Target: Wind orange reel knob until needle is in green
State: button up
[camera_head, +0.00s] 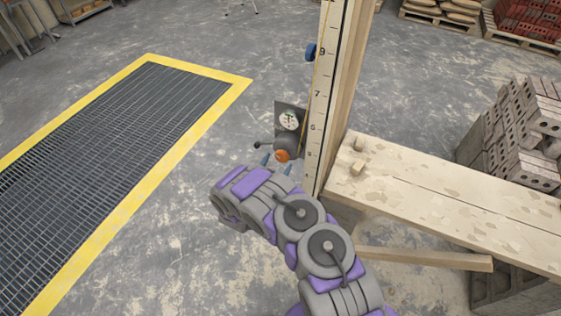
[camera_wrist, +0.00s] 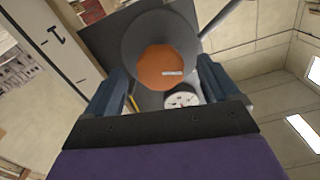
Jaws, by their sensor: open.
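The orange knob (camera_head: 282,156) sits on the front of a grey reel (camera_head: 287,141) fixed beside an upright numbered post (camera_head: 320,95). In the wrist view the orange knob (camera_wrist: 162,68) faces me with a small pale mark on it. My gripper (camera_head: 269,160) is open just in front of the knob; in the wrist view its blue fingers (camera_wrist: 160,90) stand to either side, apart from the knob as far as I can tell. A round white gauge (camera_head: 289,120) is above the reel and shows in the wrist view (camera_wrist: 181,99) below the knob. Its needle is too small to read against any green.
A plank bench (camera_head: 450,200) with wooden blocks stands right of the post. A dark crank-like lever (camera_head: 264,145) sticks out left of the reel. A yellow-edged floor grate (camera_head: 120,130) lies left. Bricks (camera_head: 515,125) are stacked at right. Open floor lies between grate and post.

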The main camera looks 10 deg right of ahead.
aim_at(280, 159)
jog(key=shift+b+x, duration=0.3)
jog(key=shift+x, duration=1.3)
jog(key=shift+c, duration=0.4)
jog(key=c, duration=0.9)
jog(key=m+p, duration=0.1)
jog(key=p, duration=0.2)
jog(key=shift+r, duration=0.3)
jog(key=m+p, duration=0.3)
jog(key=p, duration=0.2)
jog(key=shift+w+a, duration=0.1)
jog(key=shift+f+m, duration=0.2)
jog(key=shift+m, duration=0.2)
